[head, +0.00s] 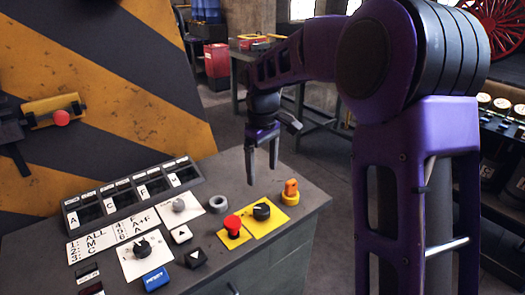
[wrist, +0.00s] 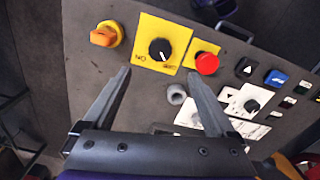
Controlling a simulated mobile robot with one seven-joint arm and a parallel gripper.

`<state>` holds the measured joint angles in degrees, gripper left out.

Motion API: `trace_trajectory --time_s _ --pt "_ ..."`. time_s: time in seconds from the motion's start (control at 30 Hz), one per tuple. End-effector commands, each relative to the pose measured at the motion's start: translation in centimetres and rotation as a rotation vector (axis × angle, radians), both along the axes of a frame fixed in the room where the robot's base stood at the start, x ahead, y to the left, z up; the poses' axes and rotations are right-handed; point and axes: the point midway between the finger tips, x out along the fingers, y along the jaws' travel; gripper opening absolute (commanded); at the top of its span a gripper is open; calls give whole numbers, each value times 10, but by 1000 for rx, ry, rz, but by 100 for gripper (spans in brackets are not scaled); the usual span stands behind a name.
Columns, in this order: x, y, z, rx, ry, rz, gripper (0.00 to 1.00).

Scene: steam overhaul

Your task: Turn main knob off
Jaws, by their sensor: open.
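A black rotary knob (head: 262,211) sits on a yellow plate on top of the grey console. In the wrist view this knob (wrist: 159,50) has a white pointer line and lettering on its plate, too small to read surely. An orange knob (head: 291,188) on a round yellow base stands beside it; it also shows in the wrist view (wrist: 104,36). Which one is the main knob is not clearly labelled. My gripper (head: 262,174) is open and empty, pointing down above the console. In the wrist view its fingers (wrist: 160,74) are spread, with the black knob beyond and between their tips.
A red mushroom button (head: 232,223) on a yellow plate sits close to the black knob. A grey ring (head: 218,203), another black knob (head: 142,247) and labelled switches (head: 132,198) cover the console's left part. A striped panel (head: 90,70) rises behind.

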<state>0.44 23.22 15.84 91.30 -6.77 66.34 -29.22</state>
Motion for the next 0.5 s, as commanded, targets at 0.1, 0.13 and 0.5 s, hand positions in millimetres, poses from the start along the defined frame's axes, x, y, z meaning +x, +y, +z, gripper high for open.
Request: trace_trajectory --time_s 0.1,0.13,0.5 --pt "0 0 23 1 -3 0 91" --pt "0 0 27 1 -2 0 91" --pt "0 0 44 0 0 0 91"
